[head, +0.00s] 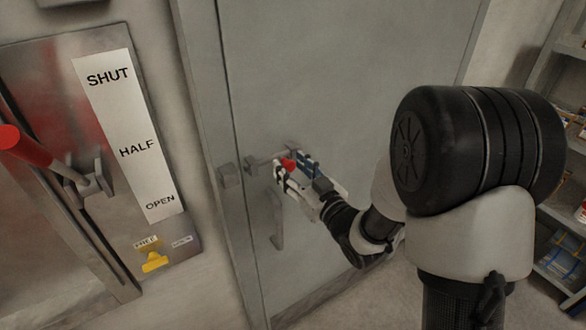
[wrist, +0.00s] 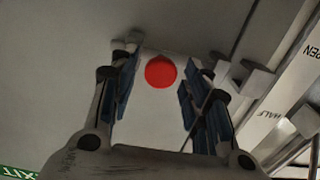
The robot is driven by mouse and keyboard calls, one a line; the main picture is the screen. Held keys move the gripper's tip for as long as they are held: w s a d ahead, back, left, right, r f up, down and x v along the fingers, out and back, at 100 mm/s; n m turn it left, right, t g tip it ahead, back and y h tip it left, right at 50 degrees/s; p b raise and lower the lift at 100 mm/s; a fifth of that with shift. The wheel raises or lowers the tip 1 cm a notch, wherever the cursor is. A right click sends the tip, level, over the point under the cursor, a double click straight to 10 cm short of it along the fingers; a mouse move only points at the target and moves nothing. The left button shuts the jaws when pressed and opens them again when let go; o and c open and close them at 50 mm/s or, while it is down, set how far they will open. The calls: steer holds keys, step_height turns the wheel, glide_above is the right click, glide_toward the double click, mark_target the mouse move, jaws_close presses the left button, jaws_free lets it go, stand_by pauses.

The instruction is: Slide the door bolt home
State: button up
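The door bolt (head: 268,159) is a grey bar across the grey door (head: 340,90), near the door's left edge. Its red knob (head: 289,165) also shows in the wrist view (wrist: 161,71). A block-shaped keeper (head: 229,175) sits on the frame to the left of the bolt. Whether the bar's tip reaches into it is too small to tell. My gripper (head: 295,178) is at the knob. In the wrist view, the blue-padded fingers of my gripper (wrist: 160,92) are apart, one on each side of the knob, with small gaps visible beside it.
A vertical door handle (head: 277,222) is below the bolt. To the left is a panel with a red-gripped lever (head: 30,148), a SHUT/HALF/OPEN label plate (head: 128,135) and a yellow knob (head: 154,261). Shelves (head: 565,225) stand at the right edge.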

jaws_close()
stand_by(0.3)
steer(key=shift+f, duration=0.1)
